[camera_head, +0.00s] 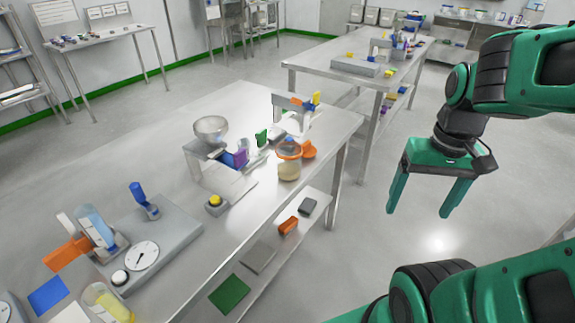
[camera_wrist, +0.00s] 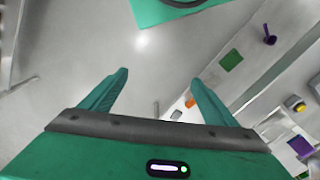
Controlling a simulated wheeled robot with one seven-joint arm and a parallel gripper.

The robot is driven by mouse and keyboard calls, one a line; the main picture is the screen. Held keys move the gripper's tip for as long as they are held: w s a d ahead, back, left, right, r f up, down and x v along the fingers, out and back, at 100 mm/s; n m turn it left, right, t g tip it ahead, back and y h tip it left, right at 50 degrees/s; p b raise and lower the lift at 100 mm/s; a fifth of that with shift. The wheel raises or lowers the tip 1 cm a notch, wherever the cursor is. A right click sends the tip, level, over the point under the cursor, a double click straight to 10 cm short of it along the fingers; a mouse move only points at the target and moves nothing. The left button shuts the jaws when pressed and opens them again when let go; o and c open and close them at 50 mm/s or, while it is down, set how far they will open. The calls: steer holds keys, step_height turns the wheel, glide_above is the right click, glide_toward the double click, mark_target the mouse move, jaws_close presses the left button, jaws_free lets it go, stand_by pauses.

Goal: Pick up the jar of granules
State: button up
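A clear jar with pale beige contents (camera_head: 289,168), which looks like the jar of granules, stands upright near the right edge of the steel bench (camera_head: 262,203). I cannot make the jar out in the wrist view. My gripper (camera_head: 420,210) hangs fingers-down over the floor, to the right of the bench and apart from the jar. Its two fingers are spread with nothing between them; the wrist view also shows the open gripper (camera_wrist: 160,77) empty.
Near the jar are an orange object (camera_head: 309,150), a purple block (camera_head: 240,158), a yellow-topped button (camera_head: 215,201) and a bowl-topped device (camera_head: 211,130). A lower shelf (camera_head: 289,245) holds small items. A second bench (camera_head: 335,58) stands behind. The floor below my gripper is clear.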

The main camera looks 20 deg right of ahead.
mark_target(300, 159)
steer(key=w+a+f+n+t+y, duration=0.2)
steer(key=w+n, duration=0.3)
steer(key=w, duration=0.5)
steer(key=w+a+f+n+t+y, duration=0.3)
steer(key=w+a+f+n+y, duration=0.1)
steer(key=w, duration=0.6)
steer(key=w+a+f+n+t+y, duration=0.2)
steer(key=w+a+n, duration=0.3)
steer(key=w, duration=0.5)
steer(key=shift+w+a+f+n+t+y, duration=0.15)
steer(key=shift+w+f+n+t+y, duration=0.3)
steer(key=shift+y, duration=0.45)
steer(key=shift+w+r+t, duration=0.2)
steer(key=shift+w+t, duration=0.05)
steer(key=shift+w, duration=0.1)
steer(key=x, duration=0.5)
steer(key=shift+w+a, duration=0.15)
steer(key=shift+r+x, duration=0.15)
steer(key=shift+x, duration=1.15)
steer(key=shift+r+x, duration=0.15)
steer(key=shift+x, duration=1.2)
steer(key=shift+w, duration=0.15)
steer(key=shift+c, duration=0.3)
